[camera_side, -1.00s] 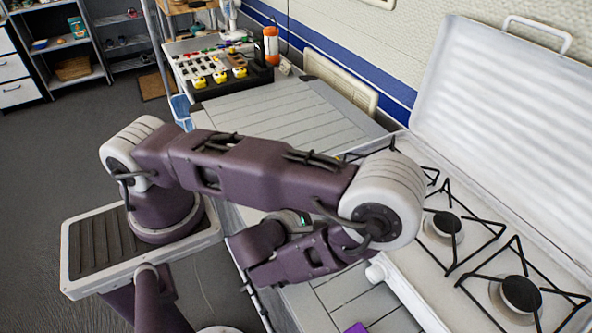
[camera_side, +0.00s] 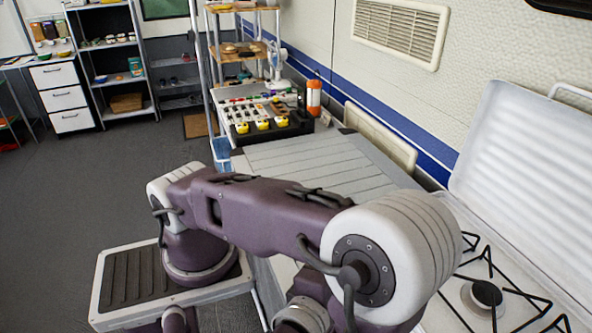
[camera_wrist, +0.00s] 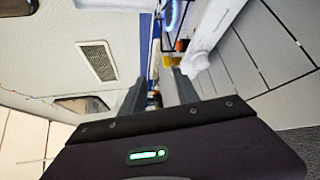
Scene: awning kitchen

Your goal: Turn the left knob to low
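The white stove (camera_side: 455,318) is at the right of the side view, partly hidden by my arm. No knob shows there now. In the wrist view, the stove (camera_wrist: 212,28) appears turned on its side at the top. A white knob (camera_wrist: 194,63) sticks out from its front edge. I cannot tell whether it is the left one or read its setting. A blue glowing ring (camera_wrist: 172,12) shows at a burner. My gripper (camera_wrist: 160,85) has two dark fingers spread apart with nothing between them. The right finger's tip is close to the knob; contact is unclear. The side view does not show my gripper.
The stove's raised lid (camera_side: 535,165) stands behind the burners. A black burner cap (camera_side: 486,293) sits under a wire grate. The grey slatted counter (camera_side: 300,168) is clear. Beyond it is a tray with yellow items (camera_side: 262,124) and an orange lantern (camera_side: 314,98).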

